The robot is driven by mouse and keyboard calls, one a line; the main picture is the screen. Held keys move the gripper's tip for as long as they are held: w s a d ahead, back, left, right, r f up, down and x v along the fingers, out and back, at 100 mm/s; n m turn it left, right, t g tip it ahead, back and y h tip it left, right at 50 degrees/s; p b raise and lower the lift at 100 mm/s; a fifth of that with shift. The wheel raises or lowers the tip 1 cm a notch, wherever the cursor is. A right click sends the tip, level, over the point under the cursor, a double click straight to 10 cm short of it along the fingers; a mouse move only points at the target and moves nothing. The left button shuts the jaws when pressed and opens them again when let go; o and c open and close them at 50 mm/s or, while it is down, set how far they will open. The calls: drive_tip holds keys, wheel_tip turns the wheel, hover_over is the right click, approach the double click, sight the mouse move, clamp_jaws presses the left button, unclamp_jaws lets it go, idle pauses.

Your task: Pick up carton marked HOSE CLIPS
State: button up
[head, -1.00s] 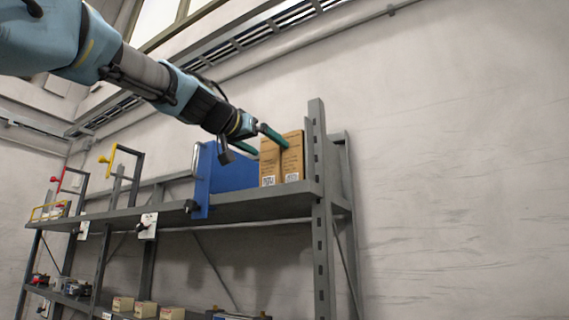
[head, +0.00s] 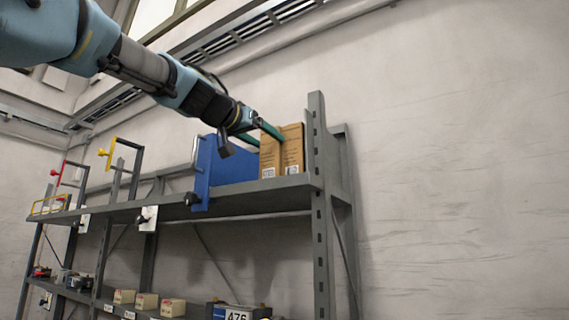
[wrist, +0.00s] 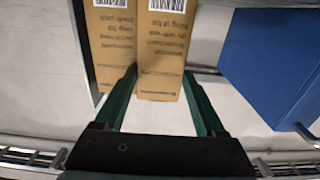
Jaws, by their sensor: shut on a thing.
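Two tan cartons stand side by side at the right end of the top shelf. My gripper (wrist: 161,100) has green fingers that reach in from the front. It is shut on the left carton (head: 269,158), with one finger on each side. That held carton also shows in the wrist view (wrist: 164,50), upside down, with a barcode label. The other carton (head: 293,150) stands close beside it, and shows on the left in the wrist view (wrist: 110,45). The printing is too small and blurred to read as HOSE CLIPS. The held carton appears still upright at shelf level.
A blue panel or bin (head: 221,170) stands just left of the held carton. A grey shelf post (head: 317,150) rises right of the cartons. Yellow (head: 108,155) and red handled frames are farther left. Small boxes (head: 147,301) sit on the lower shelf. The wall is behind.

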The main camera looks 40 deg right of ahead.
clamp_jaws()
drive_tip(key=shift+r, duration=0.1)
